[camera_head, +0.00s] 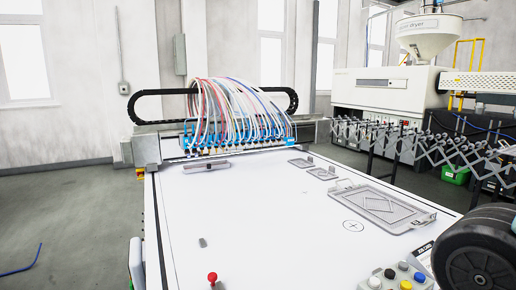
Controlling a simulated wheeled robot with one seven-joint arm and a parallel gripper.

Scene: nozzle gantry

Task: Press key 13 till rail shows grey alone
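The keypad (391,281) is at the bottom edge, partly cut off, with several round keys: white (375,283), grey (389,273), black (403,266), yellow (406,285) and blue (419,278). No number is legible on any key, so I cannot tell which is key 13. The gantry rail (240,145) spans the far end of the white table, with blue nozzle fittings and red, white and blue hoses above it. I cannot tell what colour the rail shows. My gripper's fingertips are not in view.
The white table (270,215) is mostly bare. Grey frames (380,205) lie at its right, a grey bar (207,167) at the far left. A red knob (212,277) stands at the front. A dark rounded part (482,250) fills the lower right. A card (424,250) lies beside it.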

